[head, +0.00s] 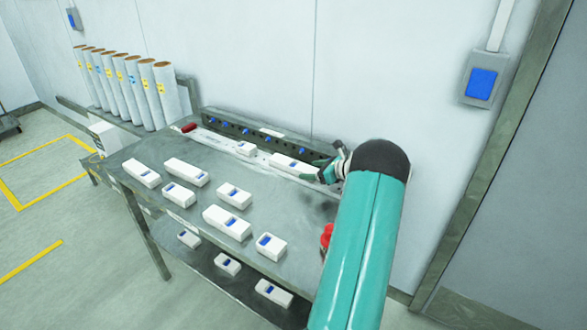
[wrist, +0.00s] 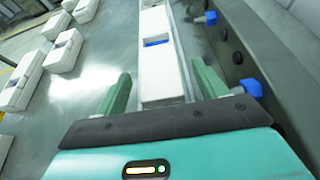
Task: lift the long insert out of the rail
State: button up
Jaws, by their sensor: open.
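The long insert (head: 291,163) is a white block with a blue patch, lying in the pale rail (head: 222,139) along the back of the table. In the wrist view the long insert (wrist: 158,60) runs up the middle of the picture, with its near end close to my gripper. My gripper (head: 325,170) is at the right end of the long insert in the head view, partly hidden by my arm. In the wrist view my gripper (wrist: 162,88) is open, with one green finger on each side of the insert's line. I see no contact; the height between fingers and insert is unclear.
A shorter white insert (head: 245,148) sits further left in the rail. A dark strip with blue knobs (head: 240,130) stands right behind the rail. Several white blocks (head: 227,222) lie on the metal tabletop (head: 150,205). A red object (head: 327,236) shows beside my arm.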

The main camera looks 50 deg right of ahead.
aim_at(294, 168)
jog(key=x, duration=0.3)
jog(key=shift+r, duration=0.15)
jog(key=c, duration=1.3)
